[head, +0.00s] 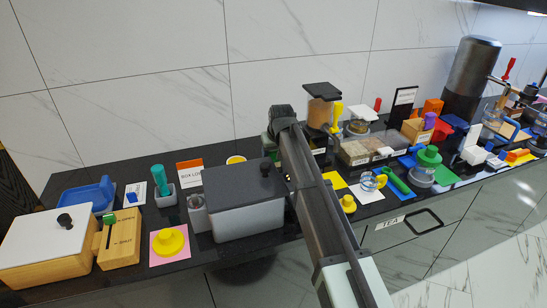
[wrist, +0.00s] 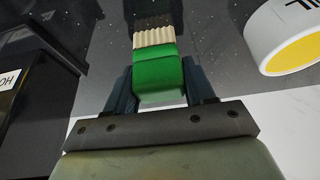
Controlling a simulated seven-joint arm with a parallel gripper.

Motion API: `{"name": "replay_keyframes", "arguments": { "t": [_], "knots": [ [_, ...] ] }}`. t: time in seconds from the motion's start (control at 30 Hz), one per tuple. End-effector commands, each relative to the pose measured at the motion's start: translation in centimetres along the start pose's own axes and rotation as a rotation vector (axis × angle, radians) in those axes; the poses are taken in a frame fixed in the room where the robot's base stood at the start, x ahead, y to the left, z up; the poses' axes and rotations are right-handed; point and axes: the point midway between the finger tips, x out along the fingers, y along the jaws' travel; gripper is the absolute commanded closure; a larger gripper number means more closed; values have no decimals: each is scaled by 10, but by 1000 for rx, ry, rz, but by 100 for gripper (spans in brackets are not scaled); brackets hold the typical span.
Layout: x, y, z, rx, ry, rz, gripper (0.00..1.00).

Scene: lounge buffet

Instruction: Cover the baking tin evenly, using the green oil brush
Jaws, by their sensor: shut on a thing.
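My gripper (wrist: 157,92) is shut on the green oil brush (wrist: 158,76), its fingers on either side of the green block. The cream bristles (wrist: 153,37) point away from me over the dark speckled surface, where a dark reflection or shadow shows beyond them. I cannot tell whether they touch it. A white round cup with a yellow inside (wrist: 292,52) and part of a label stands to the right of the brush, apart from it. In the head view my arm hides the gripper and most of the brush. I cannot make out the baking tin for sure.
A black box (wrist: 35,65) with a white label is close on the left in the wrist view. In the head view a grey box with a dark lid (head: 245,222) stands left of my arm. Several containers, including a brown-filled jar (head: 320,112), crowd the right.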

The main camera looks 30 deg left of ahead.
Motion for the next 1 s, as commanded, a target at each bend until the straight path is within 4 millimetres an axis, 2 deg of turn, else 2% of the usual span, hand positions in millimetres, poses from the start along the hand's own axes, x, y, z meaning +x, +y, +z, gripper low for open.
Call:
{"name": "replay_keyframes", "arguments": {
  "t": [0.03, 0.07, 0.37, 0.57, 1.0],
  "knots": [
    [0, 0, 0, 0, 0, 0, 61],
    [0, 0, 0, 0, 0, 0, 48],
    [0, 0, 0, 0, 0, 0, 77],
    [-2, 0, -1, 0, 1, 0, 77],
    [-20, 0, -9, 0, 0, 0, 77]
  ]
}}
